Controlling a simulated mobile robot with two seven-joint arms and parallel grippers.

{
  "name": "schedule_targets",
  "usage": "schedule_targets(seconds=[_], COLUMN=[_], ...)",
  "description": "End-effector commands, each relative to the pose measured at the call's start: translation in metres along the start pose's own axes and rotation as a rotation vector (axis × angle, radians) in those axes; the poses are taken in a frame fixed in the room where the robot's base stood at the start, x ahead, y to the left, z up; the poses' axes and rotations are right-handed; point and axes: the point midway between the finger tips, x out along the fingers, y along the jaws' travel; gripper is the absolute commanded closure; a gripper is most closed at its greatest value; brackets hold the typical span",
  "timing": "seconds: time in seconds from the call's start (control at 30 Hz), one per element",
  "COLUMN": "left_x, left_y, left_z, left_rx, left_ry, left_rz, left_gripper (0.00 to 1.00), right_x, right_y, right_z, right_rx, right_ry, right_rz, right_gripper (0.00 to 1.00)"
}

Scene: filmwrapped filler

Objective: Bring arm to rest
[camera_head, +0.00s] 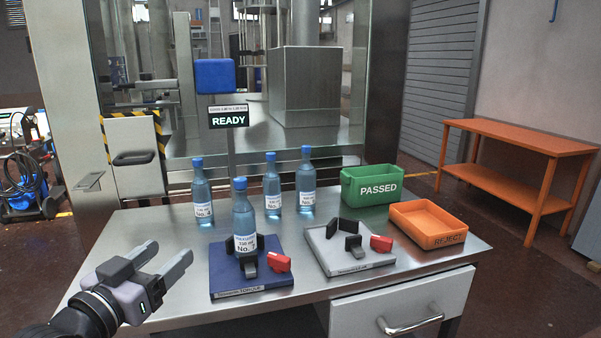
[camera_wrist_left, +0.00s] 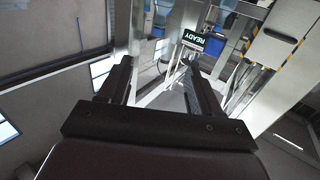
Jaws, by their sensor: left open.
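My left gripper (camera_head: 160,266) is at the lower left of the head view, over the table's left front corner. Its two fingers are apart and nothing is between them. It is to the left of the blue fixture and apart from it. In the left wrist view the gripper (camera_wrist_left: 155,75) is also open and empty, its fingers pointing toward the machine and the READY sign (camera_wrist_left: 193,39). My right gripper does not show in either view.
The steel table (camera_head: 150,225) holds a blue fixture (camera_head: 222,280) with a bottle (camera_head: 244,215) upright in it, several other bottles behind, a grey fixture (camera_head: 325,262), a green PASSED bin (camera_head: 371,185) and an orange REJECT bin (camera_head: 440,240). An orange bench (camera_head: 520,137) stands right.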

Motion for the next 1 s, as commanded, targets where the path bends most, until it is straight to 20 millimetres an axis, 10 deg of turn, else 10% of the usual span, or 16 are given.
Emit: schedule_targets(seconds=[0.33, 0.6, 0.8, 1.0], left_x=[-0.041, -0.131, -0.189, -0.206], left_y=[0.013, 0.049, 0.074, 0.082], left_z=[0.155, 0.283, 0.331, 0.342], left_rx=[-0.043, -0.043, -0.035, -0.032], left_ry=[-0.256, -0.497, -0.609, -0.638], left_rz=[-0.077, -0.108, -0.102, -0.098], left_gripper=[0.36, 0.36, 0.36, 0.36], right_x=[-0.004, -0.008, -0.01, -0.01], right_y=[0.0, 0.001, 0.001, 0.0], right_z=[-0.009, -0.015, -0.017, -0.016], right_rx=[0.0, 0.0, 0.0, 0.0], right_ry=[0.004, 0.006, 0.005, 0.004], right_rz=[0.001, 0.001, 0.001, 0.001], right_gripper=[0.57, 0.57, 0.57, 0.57])
